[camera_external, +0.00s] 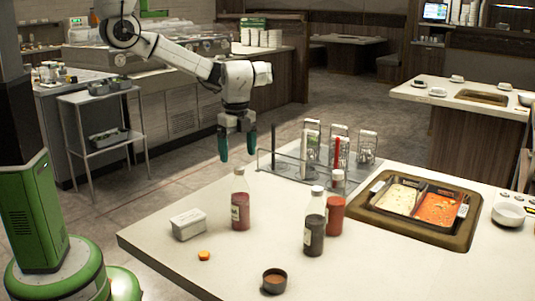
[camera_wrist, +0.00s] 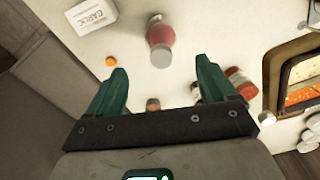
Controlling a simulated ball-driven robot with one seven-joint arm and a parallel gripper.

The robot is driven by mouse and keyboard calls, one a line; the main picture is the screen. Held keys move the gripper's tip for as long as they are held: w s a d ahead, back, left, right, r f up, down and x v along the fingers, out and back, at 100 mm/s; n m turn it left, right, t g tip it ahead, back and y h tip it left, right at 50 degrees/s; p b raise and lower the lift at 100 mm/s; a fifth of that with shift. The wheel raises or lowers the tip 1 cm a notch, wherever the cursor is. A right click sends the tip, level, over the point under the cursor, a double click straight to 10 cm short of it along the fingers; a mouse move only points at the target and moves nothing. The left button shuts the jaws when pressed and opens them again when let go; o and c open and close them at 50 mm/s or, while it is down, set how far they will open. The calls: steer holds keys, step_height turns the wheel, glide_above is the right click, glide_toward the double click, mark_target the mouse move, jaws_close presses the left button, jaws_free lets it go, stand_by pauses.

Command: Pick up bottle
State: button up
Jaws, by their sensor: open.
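Several bottles stand upright on the white counter (camera_external: 165,248). A bottle of pinkish-red sauce with a pale cap (camera_external: 240,208) is nearest my gripper (camera_external: 237,153). A dark bottle with a white label (camera_external: 314,228) and a red bottle (camera_external: 335,214) stand to its right. In the wrist view, a red-bodied bottle with a grey cap (camera_wrist: 159,34) shows just beyond the gap between my green fingertips (camera_wrist: 162,66). My gripper is open and empty, pointing down above the counter and apart from the bottles. Which bottle the task means is not clear.
A white box marked GARLIC (camera_wrist: 90,15) and an orange piece (camera_external: 204,255) lie left of the nearest bottle. A small dark bowl (camera_external: 274,281) sits in front. A clear rack (camera_external: 285,165) with tall containers and a sauce well (camera_external: 380,210) are behind and right.

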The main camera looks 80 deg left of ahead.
mark_target(239, 178)
step_height(239, 178, down, 9)
steer(key=shift+w+f+p, duration=0.1)
steer(key=shift+p, duration=0.65)
steer(key=shift+c, duration=0.4)
jaws_close()
